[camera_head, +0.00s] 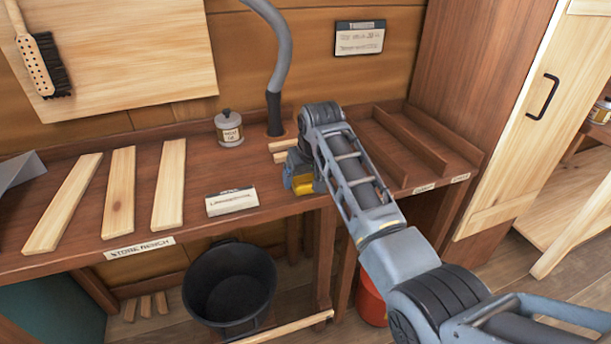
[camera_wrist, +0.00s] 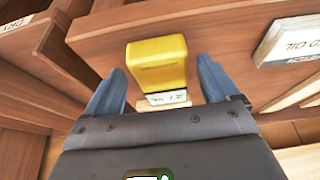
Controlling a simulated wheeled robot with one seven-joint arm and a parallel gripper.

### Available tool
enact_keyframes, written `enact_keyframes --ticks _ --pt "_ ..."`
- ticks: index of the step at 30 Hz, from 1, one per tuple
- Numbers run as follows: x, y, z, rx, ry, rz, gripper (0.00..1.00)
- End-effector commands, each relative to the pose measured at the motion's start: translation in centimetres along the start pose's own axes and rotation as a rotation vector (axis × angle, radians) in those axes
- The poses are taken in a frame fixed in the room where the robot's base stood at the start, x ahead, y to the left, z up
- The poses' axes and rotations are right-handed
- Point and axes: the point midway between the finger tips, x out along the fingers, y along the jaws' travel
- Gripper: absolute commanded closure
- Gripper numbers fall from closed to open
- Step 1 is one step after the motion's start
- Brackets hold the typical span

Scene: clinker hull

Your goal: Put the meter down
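The meter (camera_wrist: 158,62) is a yellow block with a small pale display at its near end. In the wrist view it sits between the two fingers of my gripper (camera_wrist: 162,80). A narrow gap shows between it and the finger on each side, so my gripper looks open around it. In the head view, my gripper (camera_head: 300,178) points down over the front part of the bench (camera_head: 275,200), with part of the yellow meter (camera_head: 303,186) showing under it. I cannot tell whether the meter's underside touches the bench.
Pale wooden strips (camera_head: 118,190) lie on the bench's left half. A lidded tin (camera_head: 229,128) and a white label card (camera_head: 231,201) stand left of my gripper. Wooden dividers (camera_head: 410,138) are on the right. A black bucket (camera_head: 230,285) is below.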

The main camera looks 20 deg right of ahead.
Motion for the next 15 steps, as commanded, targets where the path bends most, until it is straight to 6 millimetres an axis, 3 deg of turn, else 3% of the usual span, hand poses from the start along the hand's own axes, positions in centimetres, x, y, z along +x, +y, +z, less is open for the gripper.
enact_keyframes --ticks 10,15 --pt "-0.5 0.0 -0.2 0.000 0.001 0.000 0.09" --pt "-2.7 0.0 -0.2 0.000 0.004 0.000 0.09"
